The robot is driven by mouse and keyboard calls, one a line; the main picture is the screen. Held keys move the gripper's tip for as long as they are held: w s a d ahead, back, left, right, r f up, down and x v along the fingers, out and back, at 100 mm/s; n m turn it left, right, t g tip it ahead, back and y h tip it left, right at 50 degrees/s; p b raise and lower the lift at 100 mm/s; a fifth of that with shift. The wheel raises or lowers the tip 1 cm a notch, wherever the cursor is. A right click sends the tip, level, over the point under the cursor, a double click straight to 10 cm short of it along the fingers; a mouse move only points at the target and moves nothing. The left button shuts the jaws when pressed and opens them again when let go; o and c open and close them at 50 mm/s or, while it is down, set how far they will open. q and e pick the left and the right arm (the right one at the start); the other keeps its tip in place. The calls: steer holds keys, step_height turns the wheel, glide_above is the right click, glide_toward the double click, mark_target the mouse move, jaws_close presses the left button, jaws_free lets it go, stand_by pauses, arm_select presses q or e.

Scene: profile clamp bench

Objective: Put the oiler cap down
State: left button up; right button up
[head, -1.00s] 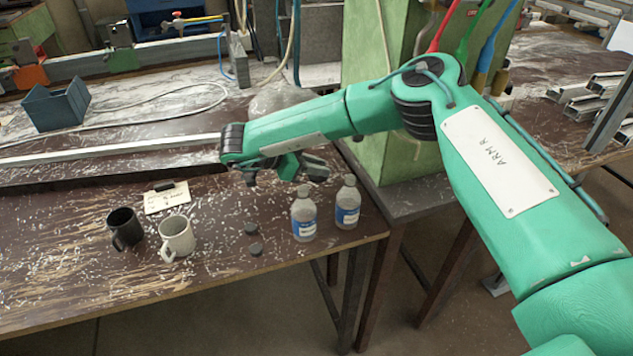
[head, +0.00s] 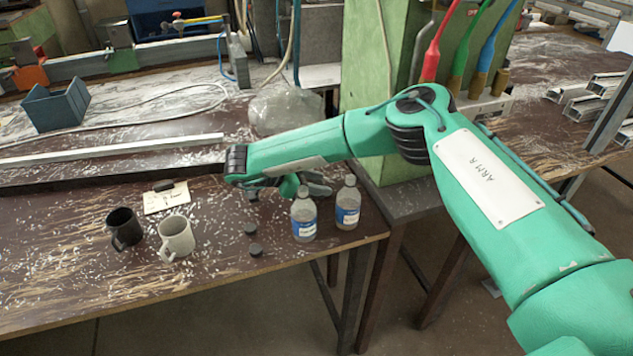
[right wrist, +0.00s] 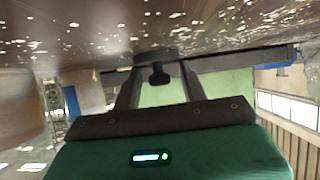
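My right gripper (head: 322,187) is low over the bench near its right end, just behind two clear bottles with blue labels, the left one (head: 303,222) and the right one (head: 347,208). In the right wrist view, which is upside down, a dark oiler cap (right wrist: 158,74) with a small knob sits between the two fingertips, which appear closed on its sides. The cap is close to the bench top (right wrist: 90,35); I cannot tell whether it touches. In the head view I cannot make this cap out. My left gripper is not in view.
Two dark round caps (head: 249,229) lie on the bench left of the bottles. A black mug (head: 124,229), a grey mug (head: 176,238) and a paper note (head: 166,198) stand further left. A green pillar (head: 385,80) rises behind my arm. The front left bench is clear.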

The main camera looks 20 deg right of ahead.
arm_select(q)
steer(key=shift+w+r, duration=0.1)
arm_select(e)
steer(key=shift+r, duration=0.15)
steer(key=v, duration=1.1)
steer(key=shift+a, duration=0.15)
steer(key=shift+a+r, duration=0.2)
steer(key=shift+a, duration=0.1)
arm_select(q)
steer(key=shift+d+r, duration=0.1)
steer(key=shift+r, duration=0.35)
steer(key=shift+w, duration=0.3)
